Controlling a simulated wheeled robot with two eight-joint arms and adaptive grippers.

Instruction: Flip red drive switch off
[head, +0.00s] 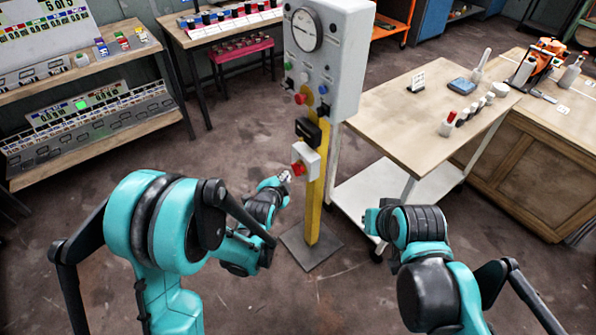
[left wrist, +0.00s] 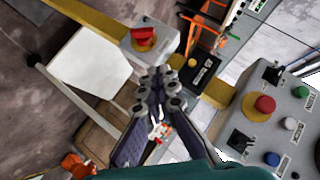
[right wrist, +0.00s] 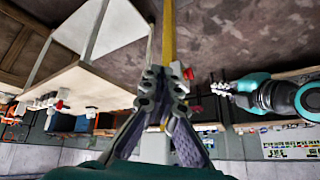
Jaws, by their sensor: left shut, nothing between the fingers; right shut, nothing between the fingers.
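The red switch (head: 298,168) sits on a light grey box (head: 307,160) low on the yellow post (head: 316,215). In the left wrist view the red switch (left wrist: 143,38) is a rotary handle on the box face. My left gripper (head: 285,175) is shut and empty, just left of the switch, with a small apparent gap. Its fingertips (left wrist: 158,76) point toward the box. The right gripper's fingertips (right wrist: 164,76) are shut and empty; the post and the red switch (right wrist: 188,74) show beyond them. The right fingers are hidden in the head view.
Above the switch are a black box (head: 308,131) and a grey gauge panel (head: 325,55) with a red mushroom button (head: 300,98). A wood-topped trolley (head: 405,130) stands right of the post. A shelf of meters (head: 90,120) is at left. The floor around the post base is clear.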

